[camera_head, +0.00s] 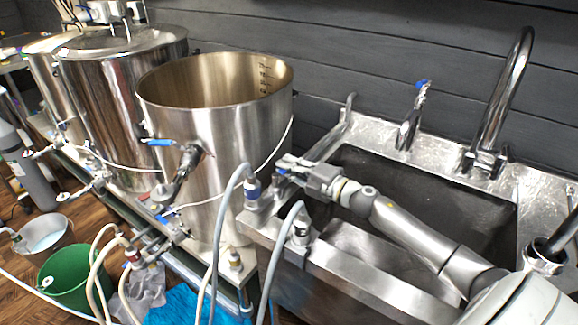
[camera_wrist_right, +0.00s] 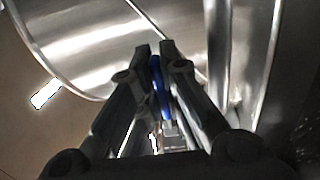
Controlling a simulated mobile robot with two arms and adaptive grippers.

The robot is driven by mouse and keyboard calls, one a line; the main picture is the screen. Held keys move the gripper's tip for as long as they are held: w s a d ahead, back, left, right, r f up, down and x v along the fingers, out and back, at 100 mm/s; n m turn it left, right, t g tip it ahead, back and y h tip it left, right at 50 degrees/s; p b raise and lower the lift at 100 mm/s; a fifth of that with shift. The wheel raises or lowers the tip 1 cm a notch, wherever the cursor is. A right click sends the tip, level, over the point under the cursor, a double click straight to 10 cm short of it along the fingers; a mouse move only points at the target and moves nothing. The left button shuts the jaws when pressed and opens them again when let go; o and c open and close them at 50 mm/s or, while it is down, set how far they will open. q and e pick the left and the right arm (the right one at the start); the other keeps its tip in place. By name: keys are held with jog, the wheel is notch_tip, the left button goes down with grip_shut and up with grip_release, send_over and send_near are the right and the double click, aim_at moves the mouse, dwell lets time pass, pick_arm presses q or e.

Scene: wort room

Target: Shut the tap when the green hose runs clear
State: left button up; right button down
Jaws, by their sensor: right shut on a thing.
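My right gripper (camera_head: 284,164) reaches over the sink's left rim, beside the large open steel pot. In the right wrist view its fingers (camera_wrist_right: 154,52) are closed around a narrow blue handle (camera_wrist_right: 161,90), which looks like a tap lever. The fingers hide most of what the handle belongs to. Two grey hoses rise to fittings on the sink's left ledge, one at a blue-banded fitting (camera_head: 252,188) and one at a pale fitting (camera_head: 301,226). No hose looks clearly green, and I cannot make out any flowing liquid. My left gripper is out of view.
The open steel pot (camera_head: 222,140) has a valve with another blue lever (camera_head: 157,142). The sink (camera_head: 370,165) has a tall curved faucet (camera_head: 505,90) behind it. A green bucket (camera_head: 66,278) and a metal bowl (camera_head: 45,234) stand on the floor at left, near several pale hoses.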

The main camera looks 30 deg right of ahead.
jog(key=m+h+p, duration=0.1)
jog(key=s+h+p, duration=0.1)
jog(key=p, duration=0.1)
jog(key=shift+r+m+t+h, duration=0.25)
jog(key=shift+m+t+h, duration=0.05)
jog(key=shift+m+h, duration=0.1)
jog(key=shift+s+f+m+h+p, duration=0.1)
jog(key=shift+s+m+h+p, duration=0.25)
jog(key=shift+m+h+p, duration=0.65)
jog(key=shift+s+d+f+m+h, duration=0.1)
jog(key=shift+s+m+h, duration=0.15)
jog(key=shift+h, duration=0.4)
jog(key=shift+s+f+m+h, duration=0.1)
jog(key=shift+m+h, duration=0.15)
jog(key=shift+h, duration=0.4)
jog(key=c, duration=1.6)
grip_release()
jog(key=shift+s, duration=0.15)
jog(key=s, duration=1.1)
jog(key=shift+s+a, duration=0.35)
jog(key=shift+a, duration=0.1)
